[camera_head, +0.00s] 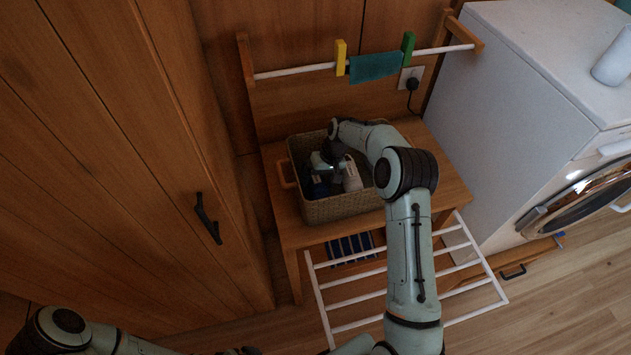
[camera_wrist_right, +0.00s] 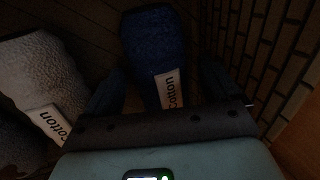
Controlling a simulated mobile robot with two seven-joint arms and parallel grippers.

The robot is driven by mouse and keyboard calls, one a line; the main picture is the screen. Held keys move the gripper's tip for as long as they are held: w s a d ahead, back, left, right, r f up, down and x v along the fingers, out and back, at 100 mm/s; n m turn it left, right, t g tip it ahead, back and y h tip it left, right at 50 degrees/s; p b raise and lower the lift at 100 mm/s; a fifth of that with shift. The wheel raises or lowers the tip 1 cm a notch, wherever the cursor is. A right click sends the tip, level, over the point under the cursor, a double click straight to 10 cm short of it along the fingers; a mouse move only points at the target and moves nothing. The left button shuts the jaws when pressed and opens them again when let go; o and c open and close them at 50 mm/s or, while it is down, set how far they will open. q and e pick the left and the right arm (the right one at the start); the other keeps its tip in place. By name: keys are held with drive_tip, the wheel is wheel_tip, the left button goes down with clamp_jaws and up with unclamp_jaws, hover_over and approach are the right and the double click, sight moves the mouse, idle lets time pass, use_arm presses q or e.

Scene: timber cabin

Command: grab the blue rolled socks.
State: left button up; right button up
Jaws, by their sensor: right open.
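The blue rolled socks (camera_wrist_right: 148,42) lie in the wicker basket (camera_head: 343,208), with a white "Cotton" label toward me in the right wrist view. In the head view a dark blue part of them (camera_head: 318,189) shows beside my right gripper (camera_head: 322,172), which reaches down into the basket. In the wrist view the open fingers of my right gripper (camera_wrist_right: 160,88) stand on either side of the socks' near, labelled end. I cannot tell whether they touch. My left arm shows at the lower left of the head view; its fingers are not clear.
White rolled socks (camera_wrist_right: 42,72) lie left of the blue ones, close to a finger; they also show in the head view (camera_head: 352,178). The basket wall (camera_wrist_right: 275,60) rises close on the right. A wooden bench (camera_head: 449,187), white drying rack (camera_head: 480,290) and washing machine (camera_head: 500,110) surround the basket.

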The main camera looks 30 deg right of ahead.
drive_tip(key=shift+c, duration=0.4)
drive_tip(key=c, duration=1.1)
drive_tip(key=shift+c, duration=0.2)
